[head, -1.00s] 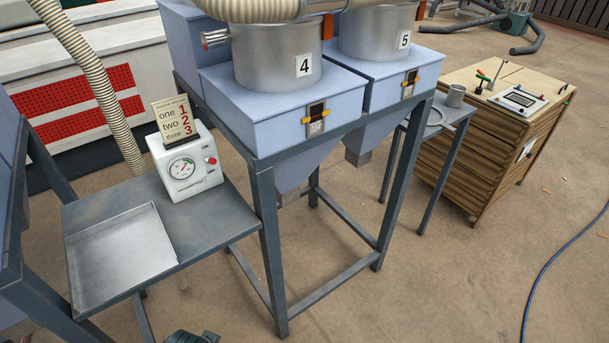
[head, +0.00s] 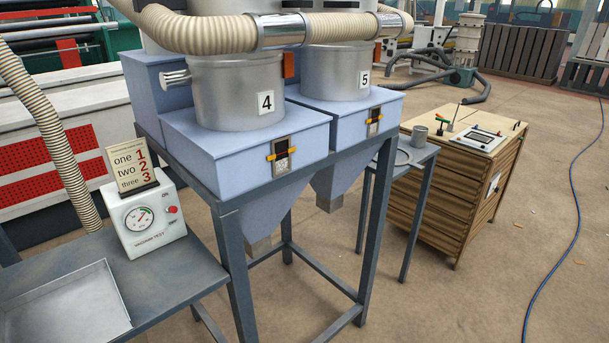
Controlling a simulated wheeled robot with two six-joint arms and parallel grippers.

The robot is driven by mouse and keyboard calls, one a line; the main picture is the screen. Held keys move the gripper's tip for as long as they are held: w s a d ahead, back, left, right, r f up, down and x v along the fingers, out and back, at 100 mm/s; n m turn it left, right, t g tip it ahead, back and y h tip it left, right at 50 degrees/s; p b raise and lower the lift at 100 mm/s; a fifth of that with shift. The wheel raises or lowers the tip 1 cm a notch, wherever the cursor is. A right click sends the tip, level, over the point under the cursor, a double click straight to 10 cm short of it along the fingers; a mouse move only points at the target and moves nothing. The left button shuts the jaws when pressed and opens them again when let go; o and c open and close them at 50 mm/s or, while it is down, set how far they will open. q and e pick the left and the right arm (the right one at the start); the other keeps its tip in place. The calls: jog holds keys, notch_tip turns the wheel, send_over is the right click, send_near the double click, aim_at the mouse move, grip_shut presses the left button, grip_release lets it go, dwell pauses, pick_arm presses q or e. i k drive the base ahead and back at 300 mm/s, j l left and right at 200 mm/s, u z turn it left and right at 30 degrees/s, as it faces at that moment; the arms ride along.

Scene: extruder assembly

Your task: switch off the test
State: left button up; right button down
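A white test box (head: 147,217) stands on the grey side table at the left of the head view. A card (head: 131,168) reading "one 1, two 2, three 3" stands at the top of the box. Neither of my grippers is in view.
An empty metal tray (head: 66,306) lies on the side table (head: 185,275). Blue hoppers numbered 4 (head: 245,140) and 5 (head: 345,105) stand on a steel frame. A wooden cabinet (head: 425,190) stands at right. The floor beyond it is open, with a blue hose (head: 556,235).

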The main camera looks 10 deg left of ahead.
aim_at(173, 208)
jog(key=u, duration=1.25)
